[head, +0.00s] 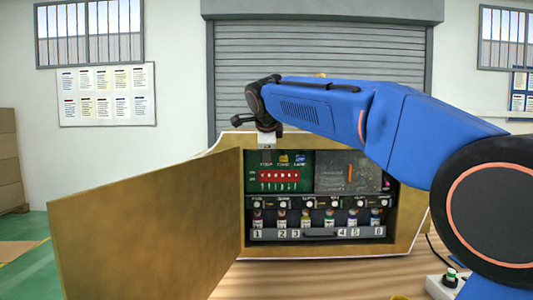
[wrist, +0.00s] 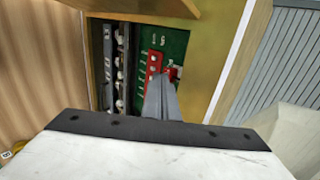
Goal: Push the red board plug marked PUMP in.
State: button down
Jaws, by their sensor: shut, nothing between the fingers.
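The green board (head: 293,159) sits in the upper left of the open wooden cabinet. A red connector row (head: 279,176) crosses it. In the wrist view the red connector row (wrist: 153,68) runs beside my fingertips, and a small red piece (wrist: 173,71) shows just right of it. I cannot read which part is marked PUMP. My gripper (head: 267,150) is at the board's upper left edge in the head view. In the wrist view my gripper (wrist: 163,82) is shut and empty, its tips over the board close to the red parts. Whether they touch is unclear, and the fingers hide part of the board.
The cabinet door (head: 145,232) stands open on the left. A dark grey panel (head: 340,172) is right of the board. Below is a shelf with several small bottles (head: 330,219) and numbered tags. The wooden table (head: 300,277) is clear in front. A white socket block (head: 442,288) is at lower right.

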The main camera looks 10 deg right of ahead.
jog(key=shift+w+d, duration=0.1)
jog(key=shift+w, duration=0.5)
jog(key=shift+w+d+r, duration=0.15)
jog(key=shift+w+r, duration=0.05)
jog(key=shift+w, duration=0.65)
